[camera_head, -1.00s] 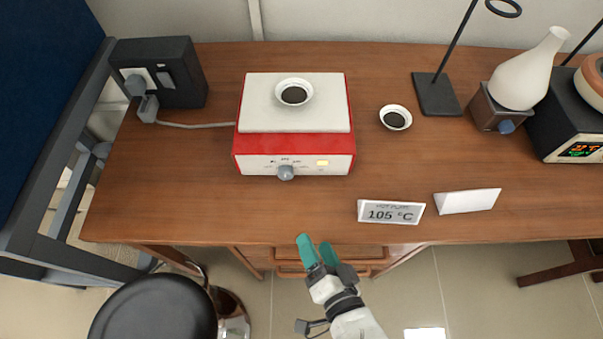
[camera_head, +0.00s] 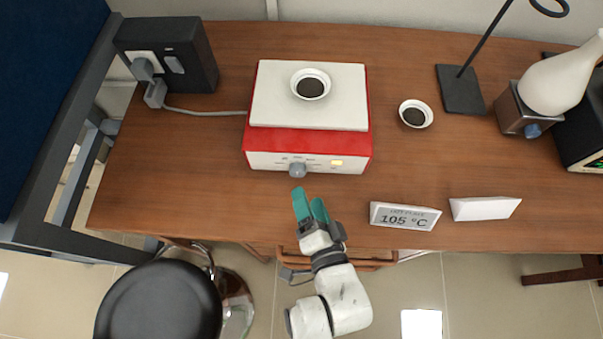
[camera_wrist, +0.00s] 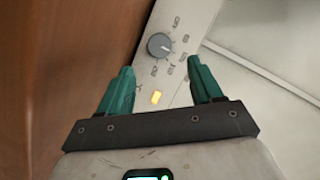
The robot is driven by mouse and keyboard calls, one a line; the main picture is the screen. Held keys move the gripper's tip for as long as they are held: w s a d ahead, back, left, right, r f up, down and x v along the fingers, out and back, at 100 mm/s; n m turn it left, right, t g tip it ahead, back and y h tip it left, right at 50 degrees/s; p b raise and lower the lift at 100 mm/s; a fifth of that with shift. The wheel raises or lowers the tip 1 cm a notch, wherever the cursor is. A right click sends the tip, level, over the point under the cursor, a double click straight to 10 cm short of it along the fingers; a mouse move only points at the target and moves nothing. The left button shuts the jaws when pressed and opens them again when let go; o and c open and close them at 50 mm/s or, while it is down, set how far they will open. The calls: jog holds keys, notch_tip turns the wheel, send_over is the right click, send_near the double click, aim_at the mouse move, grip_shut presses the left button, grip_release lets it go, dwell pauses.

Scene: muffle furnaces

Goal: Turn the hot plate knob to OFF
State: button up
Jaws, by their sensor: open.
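The red and white hot plate (camera_head: 258,142) stands on the wooden desk, with a small white dish of dark material (camera_head: 311,84) on its top. Its grey knob (camera_head: 297,170) is on the white front panel, left of a lit yellow indicator (camera_head: 337,162). My gripper (camera_head: 310,205) is open and empty, with teal fingers, just in front of the knob and apart from it. In the wrist view the knob (camera_wrist: 159,45) lies ahead, between and beyond the two fingertips (camera_wrist: 167,78). Marks ring the knob there, but they are too small to read.
A display sign (camera_head: 405,216) reading 105 °C and a blank white sign (camera_head: 485,208) stand right of my gripper. A second dish (camera_head: 415,114) sits right of the hot plate. A black socket box (camera_head: 192,60) with a plugged cable is at left. A black stool (camera_head: 160,305) stands in front.

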aim_at(300, 175)
jog(key=x, duration=0.6)
jog(key=shift+w+a+f, duration=0.1)
jog(key=shift+w+f, duration=0.05)
jog(key=shift+w, duration=0.25)
jog(key=c, duration=1.1)
